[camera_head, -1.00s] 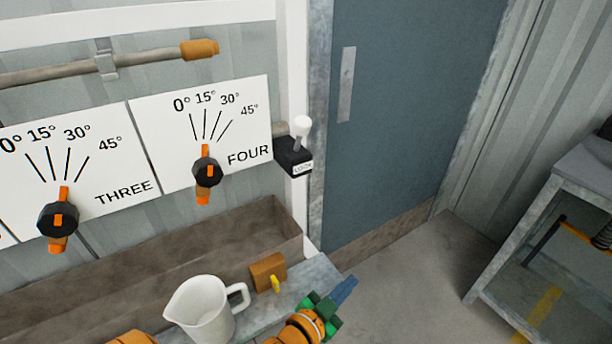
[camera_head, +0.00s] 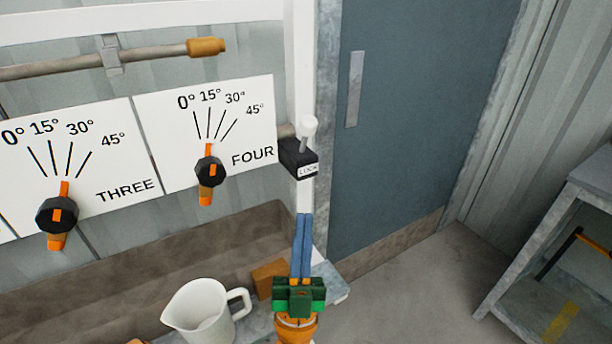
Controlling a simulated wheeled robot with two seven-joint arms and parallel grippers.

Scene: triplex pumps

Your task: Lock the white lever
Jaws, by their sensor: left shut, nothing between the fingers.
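The white lever (camera_head: 308,131) stands upright on a black box (camera_head: 297,157) labelled LOCK, fixed to the white post right of the FOUR panel. My left gripper (camera_head: 304,216) has blue fingers, a green body and an orange wrist. It points up the picture, with its fingertips below the black box and apart from it in the picture. Its fingers are together with nothing between them. My right gripper is not in view.
Panels THREE (camera_head: 75,165) and FOUR (camera_head: 207,130) carry black and orange knobs. A white jug (camera_head: 203,312) stands on the ledge left of my gripper, and a brown block (camera_head: 270,278) sits beside the gripper. A blue-grey door (camera_head: 415,110) is to the right, with clear floor before it.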

